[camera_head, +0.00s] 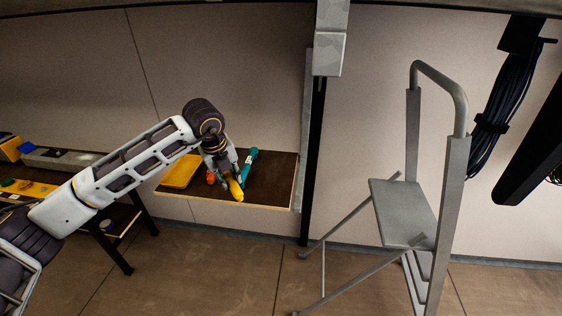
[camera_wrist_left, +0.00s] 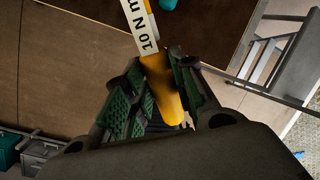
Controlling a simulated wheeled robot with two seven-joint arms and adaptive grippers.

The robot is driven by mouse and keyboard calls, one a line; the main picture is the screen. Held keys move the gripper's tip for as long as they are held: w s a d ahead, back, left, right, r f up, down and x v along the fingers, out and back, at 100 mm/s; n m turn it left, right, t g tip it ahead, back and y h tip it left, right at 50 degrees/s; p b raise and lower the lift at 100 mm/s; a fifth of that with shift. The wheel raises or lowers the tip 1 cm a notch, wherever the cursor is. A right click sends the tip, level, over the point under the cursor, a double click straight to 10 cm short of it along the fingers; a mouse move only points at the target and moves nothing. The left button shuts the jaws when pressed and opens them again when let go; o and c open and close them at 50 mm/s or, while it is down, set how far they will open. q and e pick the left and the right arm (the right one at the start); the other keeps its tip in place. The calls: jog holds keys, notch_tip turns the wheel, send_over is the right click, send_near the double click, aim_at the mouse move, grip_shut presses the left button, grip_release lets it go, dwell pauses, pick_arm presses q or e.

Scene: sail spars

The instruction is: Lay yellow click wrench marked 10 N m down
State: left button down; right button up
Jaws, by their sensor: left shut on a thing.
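The yellow click wrench (camera_head: 234,187) is held by my left gripper (camera_head: 226,174) over the dark-topped shelf (camera_head: 272,182). In the left wrist view the wrench's yellow handle (camera_wrist_left: 162,85) lies between the green-padded fingers of the left gripper (camera_wrist_left: 160,92), with a white label reading 10 N m. The far end of the wrench runs out of the top of that view. I cannot tell whether it touches the shelf top. My right gripper is not in view.
A teal tool (camera_head: 248,163) lies on the shelf right of the wrench. A yellow tray-like item (camera_head: 182,171) and a small orange-red thing (camera_head: 211,178) lie to the left. A grey step ladder (camera_head: 404,212) stands to the right. The shelf's right end looks bare.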

pick_arm(q)
jog(key=shift+s+d+m+g, duration=0.4)
jog(key=shift+d+m+g, duration=0.1)
jog(key=shift+m, duration=0.3)
jog(key=shift+m+g, duration=0.5)
jog(key=shift+y, duration=0.3)
jog(key=shift+a+m+g, duration=0.1)
jog(key=shift+m+g, duration=0.2)
jog(key=shift+g, duration=0.1)
